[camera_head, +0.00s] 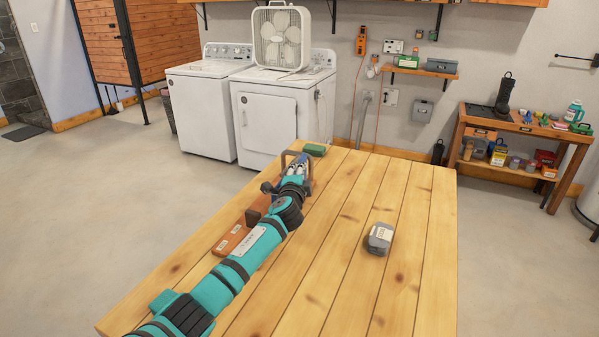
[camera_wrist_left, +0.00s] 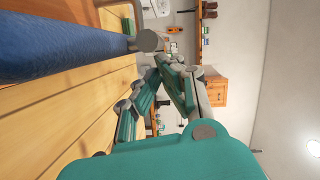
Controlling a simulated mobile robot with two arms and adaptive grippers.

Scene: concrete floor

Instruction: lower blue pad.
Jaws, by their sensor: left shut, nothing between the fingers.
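The blue pad (camera_head: 309,182) shows only in part behind my left gripper in the head view, next to a grey bent frame. In the left wrist view a large blue padded piece (camera_wrist_left: 65,48) fills the upper left, with a grey round end beside it. An orange-brown base (camera_head: 233,240) lies under my left arm on the table; the arm hides much of it. My left gripper (camera_head: 298,166) is shut and empty, close beside the blue pad; I cannot tell if they touch. Its fingers also show in the left wrist view (camera_wrist_left: 160,78). My right gripper is out of view.
The wooden table (camera_head: 345,215) holds a grey box (camera_head: 380,238) right of my arm and a green item (camera_head: 315,149) at the far edge. The table's right side is mostly clear. Washing machines and a cluttered workbench (camera_head: 525,128) stand beyond.

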